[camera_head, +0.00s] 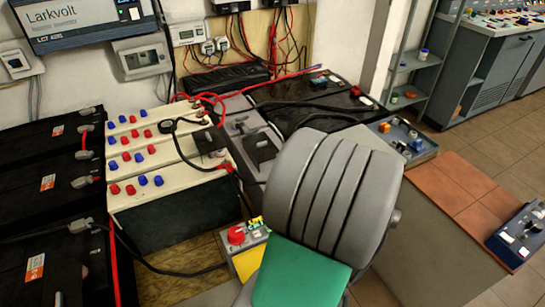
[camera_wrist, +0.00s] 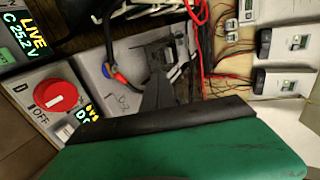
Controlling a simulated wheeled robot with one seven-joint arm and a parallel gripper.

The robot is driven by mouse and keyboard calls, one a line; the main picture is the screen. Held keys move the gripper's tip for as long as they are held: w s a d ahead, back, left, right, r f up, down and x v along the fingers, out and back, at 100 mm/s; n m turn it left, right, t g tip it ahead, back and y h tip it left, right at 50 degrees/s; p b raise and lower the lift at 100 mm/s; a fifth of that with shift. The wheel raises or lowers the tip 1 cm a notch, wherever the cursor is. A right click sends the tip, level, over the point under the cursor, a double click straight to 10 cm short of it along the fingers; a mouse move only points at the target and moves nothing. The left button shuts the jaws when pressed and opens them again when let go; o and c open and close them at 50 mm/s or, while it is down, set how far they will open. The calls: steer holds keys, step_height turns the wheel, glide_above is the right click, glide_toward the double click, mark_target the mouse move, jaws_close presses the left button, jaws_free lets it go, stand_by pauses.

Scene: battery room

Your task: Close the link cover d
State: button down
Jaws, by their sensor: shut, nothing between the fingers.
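A control box (camera_wrist: 45,95) in the wrist view carries a red knob (camera_wrist: 55,96), the letter D, the word OFF and a lit display (camera_wrist: 24,30). The same box stands left of my arm in the head view, with its red knob (camera_head: 236,235). Beside it in the wrist view is a light grey panel (camera_wrist: 105,85) with a handwritten label. My gripper (camera_wrist: 158,78) is shut and empty, its dark fingers over that panel. A dark part (camera_wrist: 158,50) lies just beyond the fingertips. I cannot tell whether it is link cover d, or whether it is open.
White battery tops with red and blue caps (camera_head: 140,150) stand left of centre. Black batteries (camera_head: 40,190) stand at the left. Red and black cables cross the bench. A black cable with a blue sleeve (camera_wrist: 107,70) lies near my fingers. Wall meters (camera_wrist: 287,82) are at the right.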

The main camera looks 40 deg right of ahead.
steer(key=b, duration=0.1)
glide_toward(262, 145)
steer(key=f, duration=0.1)
steer(key=w+f, duration=0.1)
steer(key=f, duration=0.1)
steer(key=shift+w+f, duration=0.15)
steer(key=shift+w, duration=0.05)
steer(key=w, duration=0.1)
steer(key=w+d, duration=0.1)
steer(key=shift+w, duration=0.4)
steer(key=shift+w+d, duration=0.15)
steer(key=shift+w, duration=0.4)
